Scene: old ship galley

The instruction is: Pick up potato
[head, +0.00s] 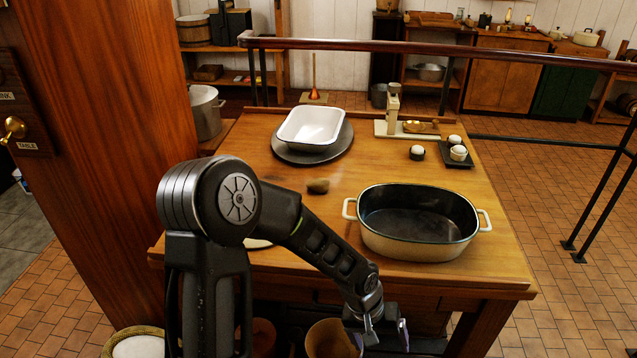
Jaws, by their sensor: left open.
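A small brown potato (318,186) lies on the wooden table (385,160), left of the oval roasting pan and just beyond my forearm in the picture. My left gripper (387,335) hangs at the lower middle of the view, in front of the table's front edge and well away from the potato. Its two fingers are apart with nothing seen between them. My right gripper is out of view.
A cream roasting pan (420,243) stands front right. A white enamel dish (310,127) sits on a dark round plate (347,140) at the back left. A scale (393,110) and white egg-like items (417,151) are back right.

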